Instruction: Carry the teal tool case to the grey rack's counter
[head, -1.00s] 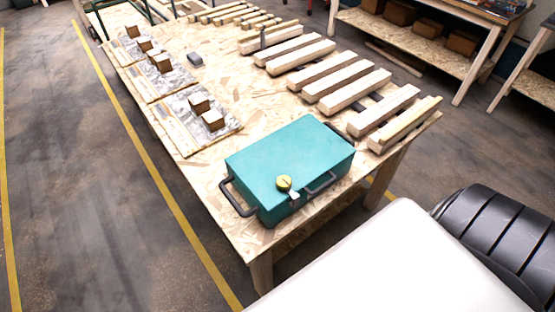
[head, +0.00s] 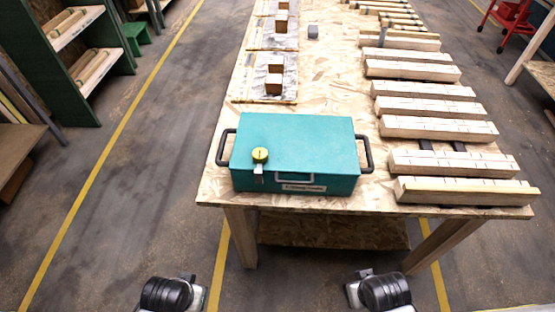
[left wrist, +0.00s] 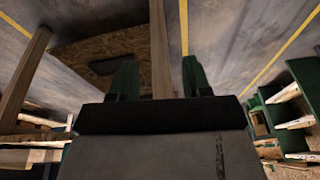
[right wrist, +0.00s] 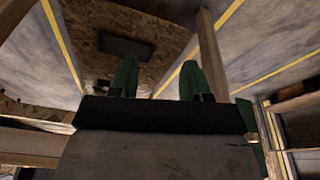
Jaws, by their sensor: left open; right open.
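The teal tool case (head: 300,142) lies flat on the near end of the wooden table (head: 215,185) in the head view. In the head view only parts of my two arms show, at the bottom edge, apart from the case. In the left wrist view my left gripper (left wrist: 158,75) shows two green fingers, apart and empty. In the right wrist view my right gripper (right wrist: 157,78) also has its green fingers apart and empty. I cannot identify the grey rack's counter.
Wooden beams (head: 440,128) lie in a row right of the case. Small wood blocks (head: 274,84) sit on panels behind it. A green shelf (head: 75,55) stands at the far left. The floor (head: 120,200) left of the table is clear.

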